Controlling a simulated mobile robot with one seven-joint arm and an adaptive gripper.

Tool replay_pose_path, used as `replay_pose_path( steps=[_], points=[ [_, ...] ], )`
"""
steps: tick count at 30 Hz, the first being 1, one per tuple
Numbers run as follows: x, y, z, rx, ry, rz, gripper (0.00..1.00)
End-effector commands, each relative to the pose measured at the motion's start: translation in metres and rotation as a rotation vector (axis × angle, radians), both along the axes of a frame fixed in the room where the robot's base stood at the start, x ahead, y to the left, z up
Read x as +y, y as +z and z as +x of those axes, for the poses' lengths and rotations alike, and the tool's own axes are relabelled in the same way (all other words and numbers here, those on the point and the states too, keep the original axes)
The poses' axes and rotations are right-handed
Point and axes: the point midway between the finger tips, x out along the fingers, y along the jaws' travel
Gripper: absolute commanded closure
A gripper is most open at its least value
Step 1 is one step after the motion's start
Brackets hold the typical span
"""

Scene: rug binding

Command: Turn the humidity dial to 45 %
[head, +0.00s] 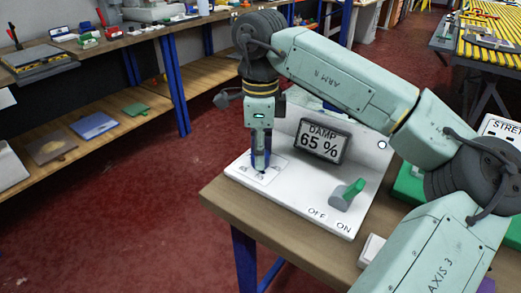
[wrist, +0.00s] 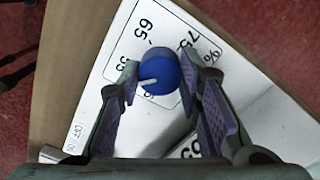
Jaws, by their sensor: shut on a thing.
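The humidity dial (wrist: 162,72) is a round blue knob with a white pointer line, on a white panel printed with 55, 65, 75 and a % sign. In the wrist view the line points to the left and slightly down; which mark it meets is hard to tell. My gripper (wrist: 159,68) has one finger on each side of the knob and is shut on it. In the head view my gripper (head: 260,165) points straight down at the panel and largely hides the dial. The display (head: 320,142) reads DAMP 65 %.
A green lever (head: 348,193) marked OFF and ON stands on the same white console (head: 300,199), right of the dial. The console sits near the edge of a wooden table (head: 232,205). Shelves (head: 75,143) with goods stand at the left; red floor lies between.

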Motion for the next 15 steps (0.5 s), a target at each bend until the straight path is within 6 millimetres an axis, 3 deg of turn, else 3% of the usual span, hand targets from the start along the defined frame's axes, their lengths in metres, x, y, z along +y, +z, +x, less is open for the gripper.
replay_pose_path(
  steps=[15],
  points=[
    [0.0012, 0.0008, 0.0007, -0.004, 0.492, 0.003, 0.96]
  ],
)
